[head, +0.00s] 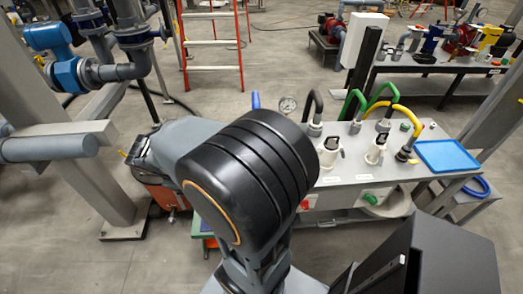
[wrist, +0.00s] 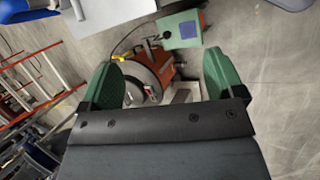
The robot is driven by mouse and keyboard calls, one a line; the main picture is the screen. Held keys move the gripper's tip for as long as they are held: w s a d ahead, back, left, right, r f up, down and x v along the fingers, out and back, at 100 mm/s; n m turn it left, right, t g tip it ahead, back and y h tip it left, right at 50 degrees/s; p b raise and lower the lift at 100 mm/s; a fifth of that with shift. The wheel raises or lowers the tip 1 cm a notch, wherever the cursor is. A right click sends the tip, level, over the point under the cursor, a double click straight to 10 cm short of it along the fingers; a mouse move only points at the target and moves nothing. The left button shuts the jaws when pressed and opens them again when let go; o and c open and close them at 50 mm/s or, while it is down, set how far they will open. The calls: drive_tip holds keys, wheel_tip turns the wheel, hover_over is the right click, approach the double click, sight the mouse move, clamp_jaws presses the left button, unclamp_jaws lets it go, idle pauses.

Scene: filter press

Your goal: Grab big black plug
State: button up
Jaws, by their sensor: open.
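A black curved hose (head: 313,104) ends in a dark plug fitting (head: 315,128) on the grey panel bench (head: 345,172), right of centre in the head view. It is the likeliest big black plug, but I cannot be sure. Green (head: 383,90) and yellow (head: 406,115) hoses stand to its right. My gripper (wrist: 160,72) is open and empty in the wrist view, with its green-padded fingers wide apart. It points down over the floor and an orange machine (wrist: 152,66), away from the hoses.
A pressure gauge (head: 287,106) and two white fittings (head: 328,152) (head: 375,150) crowd the bench around the hoses. A blue tray (head: 446,155) lies at its right end. A steel post (head: 105,150) stands left.

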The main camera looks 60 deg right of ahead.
drive_tip(key=shift+o, duration=0.2)
drive_tip(key=w+d+f+n+g+h, duration=0.1)
drive_tip(key=d+f+n+g+h, duration=0.1)
drive_tip(key=d, duration=0.6)
drive_tip(key=w+d+f+n+g+h, duration=0.1)
drive_tip(key=w+d+f+n+h, duration=0.1)
drive_tip(key=d+n, duration=0.4)
drive_tip(key=d+f+h, duration=0.1)
drive_tip(key=d+h, duration=0.1)
drive_tip(key=shift+d+f+g+h, duration=0.15)
drive_tip(key=shift+f+g+h, duration=0.1)
drive_tip(key=shift+g+h, duration=0.15)
drive_tip(key=shift+n, duration=0.4)
drive_tip(key=shift+w+d+p+x, duration=0.1)
drive_tip(key=shift+w+p+x, duration=0.05)
drive_tip(key=shift+x, duration=2.25)
drive_tip(key=shift+w+d+p+x, duration=0.1)
drive_tip(key=shift+w+p+x, duration=0.05)
drive_tip(key=shift+x, duration=2.25)
drive_tip(key=shift+w+p+x, duration=0.1)
drive_tip(key=shift+p+x, duration=0.05)
drive_tip(key=shift+x, duration=2.2)
drive_tip(key=shift+r, duration=0.1)
drive_tip(key=shift+c, duration=0.4)
drive_tip(key=c, duration=1)
drive_tip(key=shift+o, duration=0.2)
